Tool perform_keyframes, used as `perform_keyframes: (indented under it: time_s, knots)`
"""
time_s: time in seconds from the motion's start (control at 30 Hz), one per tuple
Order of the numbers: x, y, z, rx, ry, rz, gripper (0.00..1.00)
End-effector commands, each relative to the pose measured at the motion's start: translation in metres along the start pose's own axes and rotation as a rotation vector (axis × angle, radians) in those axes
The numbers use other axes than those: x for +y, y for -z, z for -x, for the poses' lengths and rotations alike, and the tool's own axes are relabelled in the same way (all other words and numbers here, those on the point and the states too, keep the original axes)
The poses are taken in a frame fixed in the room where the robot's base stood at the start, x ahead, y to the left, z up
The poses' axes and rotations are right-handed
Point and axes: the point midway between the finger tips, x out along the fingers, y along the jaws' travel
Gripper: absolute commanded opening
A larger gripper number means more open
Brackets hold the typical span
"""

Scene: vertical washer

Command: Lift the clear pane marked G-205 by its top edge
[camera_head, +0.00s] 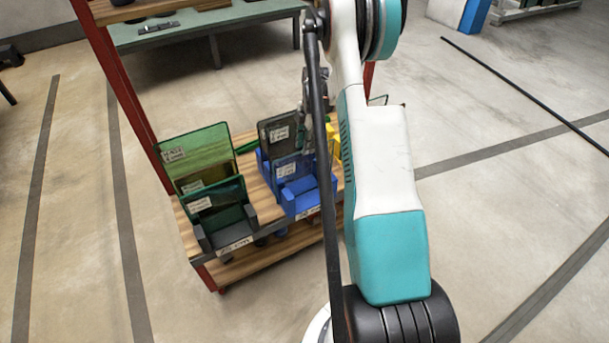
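Several tinted panes with white labels stand upright in holders on a wooden shelf. Green panes (193,152) stand in a dark holder (228,222) at the left. A dark grey pane (279,133) and a blue pane (292,167) stand at a blue holder (300,190) in the middle. The label writing is too small to read, so I cannot tell which pane is G-205. My gripper (305,120) is partly hidden by my arm, close to the right edge of the dark grey pane. I cannot make out whether its fingers touch it.
The shelf (182,219) belongs to a rack with red posts (112,75). A yellow piece (333,142) shows beside my arm, which hides the shelf's right part. A green-topped table (200,30) stands behind.

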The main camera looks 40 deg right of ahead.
Motion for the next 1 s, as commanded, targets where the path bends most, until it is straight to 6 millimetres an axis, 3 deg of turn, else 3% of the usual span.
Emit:
perform_keyframes:
  time_s: [0.2, 0.33, 0.57, 0.7, 1.0]
  knots:
    - [0.007, -0.002, -0.034, 0.000, 0.000, 0.000, 0.27]
    - [0.006, -0.002, -0.046, 0.000, 0.000, 0.000, 0.27]
    - [0.006, -0.002, -0.045, 0.000, 0.000, 0.000, 0.27]
    - [0.006, -0.002, -0.045, 0.000, 0.000, 0.000, 0.00]
    - [0.006, -0.002, -0.045, 0.000, 0.000, 0.000, 0.00]
